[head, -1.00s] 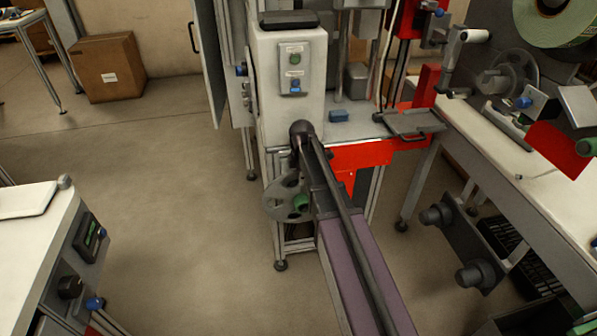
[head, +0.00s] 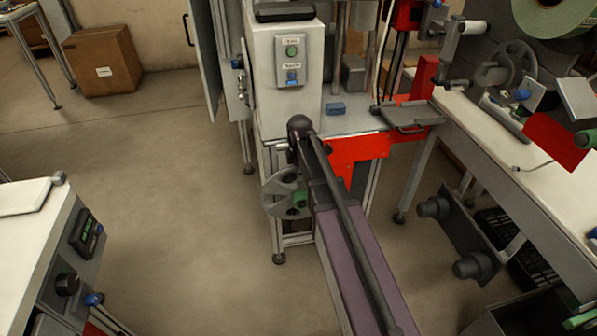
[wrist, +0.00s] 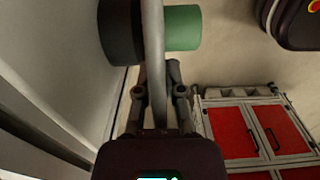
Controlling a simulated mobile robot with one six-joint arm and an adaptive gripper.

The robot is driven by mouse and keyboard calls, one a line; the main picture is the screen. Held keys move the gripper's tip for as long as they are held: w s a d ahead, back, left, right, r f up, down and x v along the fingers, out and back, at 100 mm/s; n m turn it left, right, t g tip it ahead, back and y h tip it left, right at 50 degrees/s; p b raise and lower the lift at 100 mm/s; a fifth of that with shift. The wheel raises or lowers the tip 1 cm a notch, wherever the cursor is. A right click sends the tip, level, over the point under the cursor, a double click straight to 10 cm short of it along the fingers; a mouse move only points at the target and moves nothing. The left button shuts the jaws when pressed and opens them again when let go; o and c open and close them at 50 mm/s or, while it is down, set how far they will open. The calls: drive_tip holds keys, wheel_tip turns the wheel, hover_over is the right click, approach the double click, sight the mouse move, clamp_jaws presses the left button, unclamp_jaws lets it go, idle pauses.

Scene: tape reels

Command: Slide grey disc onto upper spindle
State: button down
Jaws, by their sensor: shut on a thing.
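The grey disc (head: 279,194) with cut-out openings and a green hub (head: 300,199) is held out beyond my arm, partly hidden by it. In the wrist view the disc (wrist: 153,40) shows edge-on, with the green hub (wrist: 182,28) on its right and a dark cylindrical part (wrist: 119,32) on its left. My gripper (wrist: 156,75) is shut on the disc's rim. A dark panel (head: 452,240) at the right carries an upper spindle (head: 434,207) and a lower spindle (head: 472,266), both bare. The disc is well left of them, apart.
A white machine (head: 285,85) with a red bracket (head: 358,153) stands just beyond my arm. A bench (head: 540,185) with reel equipment is at the right. A white-topped cabinet (head: 35,235) is at the lower left. The floor (head: 180,200) between is clear. The wrist view shows a red-doored cabinet (wrist: 236,133).

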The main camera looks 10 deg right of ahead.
drive_tip(key=s, duration=0.7)
drive_tip(key=shift+s, duration=0.25)
drive_tip(key=shift+a, duration=0.3)
idle(1.2)
drive_tip(key=shift+s, duration=0.2)
